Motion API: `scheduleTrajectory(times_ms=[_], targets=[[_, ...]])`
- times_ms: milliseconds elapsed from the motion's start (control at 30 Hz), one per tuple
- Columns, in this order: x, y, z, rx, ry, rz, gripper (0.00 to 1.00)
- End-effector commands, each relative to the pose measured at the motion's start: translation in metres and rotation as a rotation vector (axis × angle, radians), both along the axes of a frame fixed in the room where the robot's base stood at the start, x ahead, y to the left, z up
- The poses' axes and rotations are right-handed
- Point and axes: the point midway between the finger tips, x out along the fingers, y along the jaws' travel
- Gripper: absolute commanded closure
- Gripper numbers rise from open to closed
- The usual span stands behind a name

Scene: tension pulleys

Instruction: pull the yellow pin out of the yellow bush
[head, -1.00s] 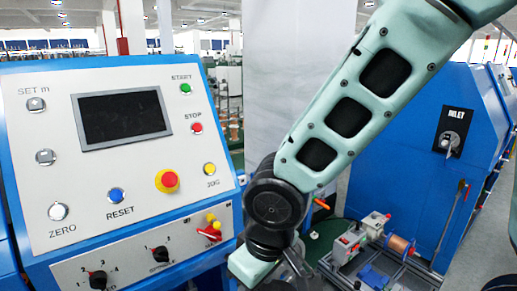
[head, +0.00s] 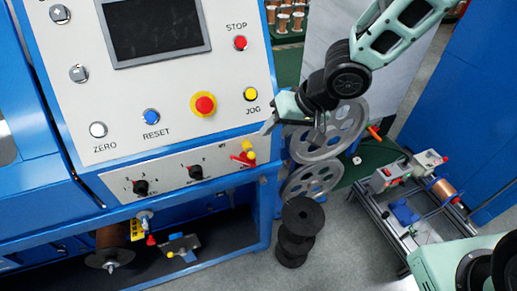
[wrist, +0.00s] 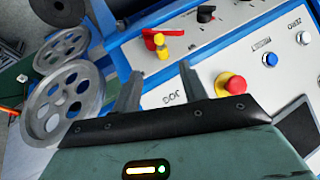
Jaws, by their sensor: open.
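The yellow pin (head: 248,145) stands in the yellow bush (head: 250,156) at the lower right of the control panel, beside a small red lever (head: 240,158). In the wrist view the pin (wrist: 161,39) and bush (wrist: 163,49) show beyond my fingertips, roughly in line with the gap between them. My gripper (head: 270,125) is to the upper right of the pin in the head view. In the wrist view my gripper (wrist: 160,80) has its two fingers apart with nothing between them.
The red emergency button (head: 204,104) and yellow JOG button (head: 250,94) are on the panel nearby. Grey pulleys (head: 328,130) stand right of the panel, partly behind my gripper. Black spools (head: 303,215) are stacked on the floor. A frame with a copper spool (head: 443,190) stands at right.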

Motion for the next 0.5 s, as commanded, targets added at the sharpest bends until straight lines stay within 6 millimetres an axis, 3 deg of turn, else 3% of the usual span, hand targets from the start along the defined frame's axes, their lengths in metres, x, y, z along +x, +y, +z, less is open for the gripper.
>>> scheduleTrajectory(times_ms=[33,500], targets=[[0.002,0.006,-0.013,0.000,-0.001,0.004,0.57],[0.024,0.042,-0.082,-0.002,0.000,0.003,0.57]])
